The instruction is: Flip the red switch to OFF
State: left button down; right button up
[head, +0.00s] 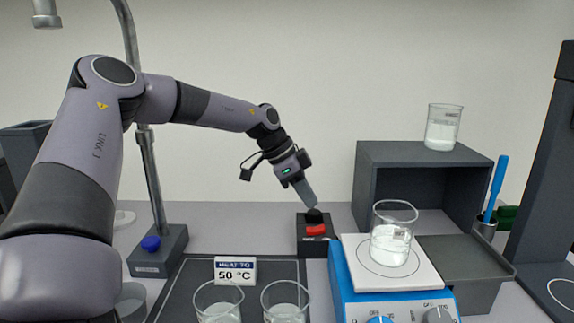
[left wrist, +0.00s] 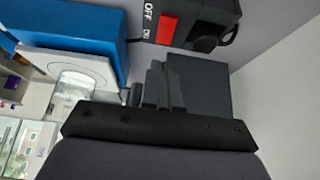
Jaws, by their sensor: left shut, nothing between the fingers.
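The red switch (head: 316,230) sits on a small black box (head: 303,246) on the bench, in front of a round black knob. In the left wrist view the red switch (left wrist: 167,29) lies beside white OFF and ON lettering. Which way it is tipped I cannot tell. My left gripper (head: 311,203) is shut and empty, pointing down at the back of the box near the knob. Its fingers also show in the left wrist view (left wrist: 158,72), with the box beyond their tips. Whether they touch the knob I cannot tell. My right gripper is out of view.
A blue hot plate (head: 342,285) with a beaker (head: 391,245) on it stands close right of the box. A grey open cabinet (head: 405,152) is behind it. Two beakers and a "HEAT TO 50 °C" sign (head: 235,270) are front left. A stand (head: 158,250) is at left.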

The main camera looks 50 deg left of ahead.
pick_arm(q)
jog(key=s+a+r, duration=0.4)
jog(key=r, duration=0.2)
jog(key=shift+s, duration=0.35)
notch_tip(320, 180, up, 13)
jog(key=p, duration=0.6)
jog(key=shift+d+f, duration=0.1)
jog(key=shift+f, duration=0.05)
dwell(0.7)
